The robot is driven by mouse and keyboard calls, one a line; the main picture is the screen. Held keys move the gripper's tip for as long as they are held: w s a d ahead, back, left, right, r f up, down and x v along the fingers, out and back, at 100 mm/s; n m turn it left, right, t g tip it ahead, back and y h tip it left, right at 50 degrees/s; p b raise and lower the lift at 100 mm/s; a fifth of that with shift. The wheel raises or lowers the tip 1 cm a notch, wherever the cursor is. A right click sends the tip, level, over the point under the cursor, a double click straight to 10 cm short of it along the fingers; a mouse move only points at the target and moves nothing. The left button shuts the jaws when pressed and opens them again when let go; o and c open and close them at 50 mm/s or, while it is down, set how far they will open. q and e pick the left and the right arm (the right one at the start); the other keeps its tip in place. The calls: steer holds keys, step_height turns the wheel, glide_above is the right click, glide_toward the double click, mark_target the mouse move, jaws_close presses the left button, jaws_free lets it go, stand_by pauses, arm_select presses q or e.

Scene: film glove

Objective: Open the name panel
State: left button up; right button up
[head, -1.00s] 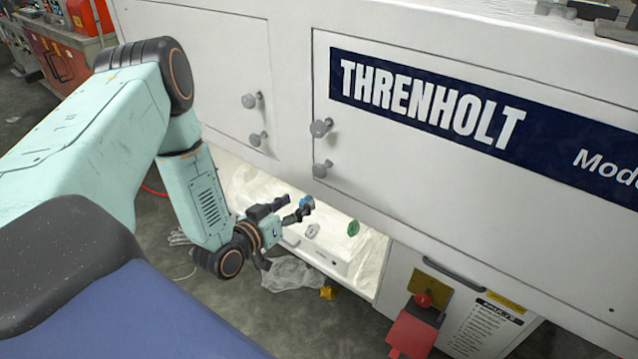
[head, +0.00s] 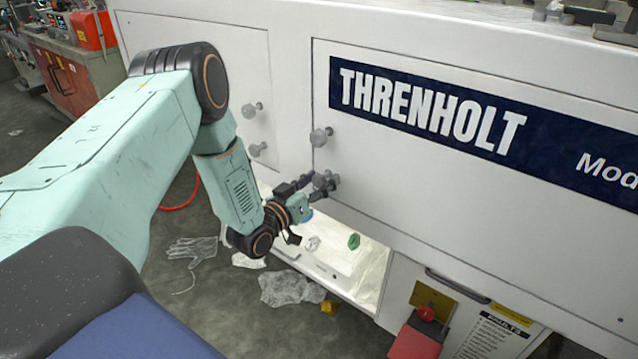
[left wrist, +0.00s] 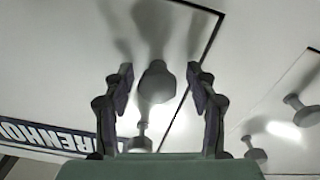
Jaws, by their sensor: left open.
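The name panel (head: 420,190) is a wide white door with a dark blue THRENHOLT sign (head: 430,110). Its left edge carries an upper grey knob (head: 321,136) and a lower grey knob, partly hidden by my fingers in the head view. The panel sits flush with its frame. My left gripper (head: 317,187) is open at the lower knob. In the left wrist view, this knob (left wrist: 157,82) appears between the two finger tips, with a gap on each side. The upper knob (left wrist: 141,140) shows beyond it. My right gripper is not in view.
A second white panel (head: 205,75) with two knobs lies left. A red box (head: 415,342) is at lower right. A glove (head: 192,250) and plastic film (head: 290,288) lie on the floor.

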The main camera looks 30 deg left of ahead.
arm_select(q)
steer(key=shift+s+d+r, duration=0.1)
steer(key=shift+d, duration=0.05)
steer(key=shift+c, duration=0.4)
jaws_close()
